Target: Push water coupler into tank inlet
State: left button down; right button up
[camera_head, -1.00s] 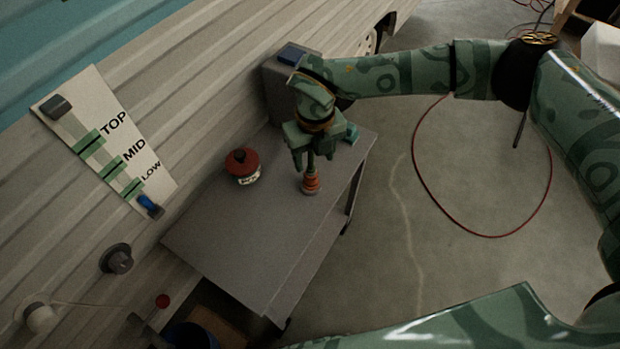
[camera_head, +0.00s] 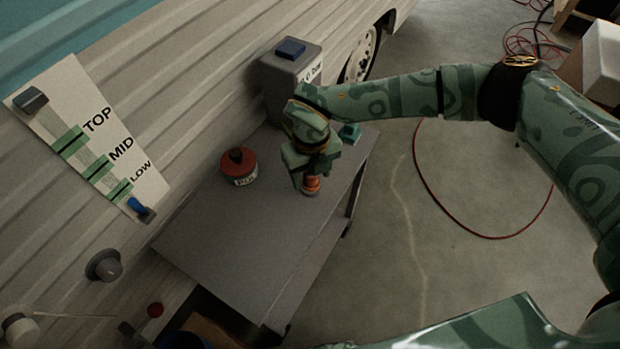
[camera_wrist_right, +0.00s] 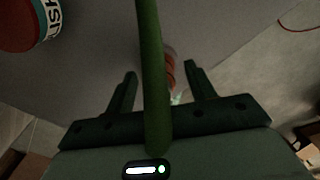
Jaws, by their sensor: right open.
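The orange ribbed piece, which looks like the water coupler (camera_head: 311,186), stands upright on the grey bench (camera_head: 235,260). My right gripper (camera_head: 308,182) is open and low over it, its fingers at its upper part. In the right wrist view, the coupler (camera_wrist_right: 171,68) shows between the two spread fingers (camera_wrist_right: 160,82), partly hidden behind a dark green bar. I cannot tell whether the fingers touch it. A round grey fitting (camera_head: 104,265) on the camper wall may be the tank inlet. My left gripper is not in view.
A red tin (camera_head: 239,168) stands left of the coupler, and a grey box with a blue top (camera_head: 290,72) is behind my gripper. A TOP/MID/LOW panel (camera_head: 90,150) is on the wall. A red hose (camera_head: 470,228) lies on the floor. The bench front is clear.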

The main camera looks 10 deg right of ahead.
jog(key=shift+r, duration=0.1)
jog(key=c, duration=1)
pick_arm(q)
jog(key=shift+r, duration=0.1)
pick_arm(e)
jog(key=shift+r, duration=0.1)
